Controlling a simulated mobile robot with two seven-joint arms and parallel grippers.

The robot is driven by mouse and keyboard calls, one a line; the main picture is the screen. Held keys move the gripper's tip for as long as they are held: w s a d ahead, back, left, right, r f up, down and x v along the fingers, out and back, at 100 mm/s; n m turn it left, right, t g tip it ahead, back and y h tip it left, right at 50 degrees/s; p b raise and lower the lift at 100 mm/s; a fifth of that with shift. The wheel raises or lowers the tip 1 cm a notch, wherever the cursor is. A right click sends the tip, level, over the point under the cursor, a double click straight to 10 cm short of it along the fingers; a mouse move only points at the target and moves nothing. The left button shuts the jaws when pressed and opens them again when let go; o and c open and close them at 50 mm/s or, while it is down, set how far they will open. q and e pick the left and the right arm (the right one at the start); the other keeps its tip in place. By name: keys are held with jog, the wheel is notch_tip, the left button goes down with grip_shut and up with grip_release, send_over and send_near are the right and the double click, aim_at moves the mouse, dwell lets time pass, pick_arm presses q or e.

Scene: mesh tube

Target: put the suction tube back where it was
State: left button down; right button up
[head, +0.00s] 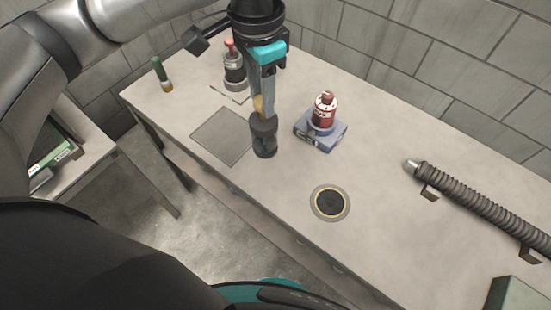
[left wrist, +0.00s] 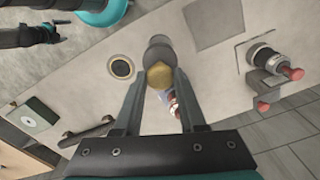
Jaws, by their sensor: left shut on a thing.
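My left gripper (head: 264,108) is shut on a dark grey cylindrical piece with a yellow upper part (head: 264,138), held upright over the bench. In the left wrist view the gripper (left wrist: 157,78) has this piece between its fingertips; its dark round end (left wrist: 158,47) points away from me. I cannot tell whether this piece is the suction tube. A ribbed grey hose (head: 480,203) with a pale tip lies across brackets at the right of the bench. A dark arm part with teal, apparently my right arm, shows at the top left of the left wrist view; its jaws are unclear.
A red-and-white bottle (head: 324,110) stands on a blue-grey base (head: 320,133) right of the held piece. A flat square plate (head: 223,136) lies to its left. A ringed black disc (head: 330,203) sits near the front edge. A red-topped device (head: 234,70) stands behind.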

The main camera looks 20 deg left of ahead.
pick_arm(q)
notch_tip(320, 180, up, 7)
jog(key=w+d+m+p, duration=0.3)
jog(key=m+p, duration=0.5)
jog(key=m, duration=0.5)
notch_tip(320, 180, down, 20)
jog(key=b, duration=0.2)
jog(key=shift+s+a, duration=0.15)
jog(key=shift+s, duration=0.1)
jog(key=shift+f, duration=0.1)
jog(key=shift+c, duration=2.4)
grip_release()
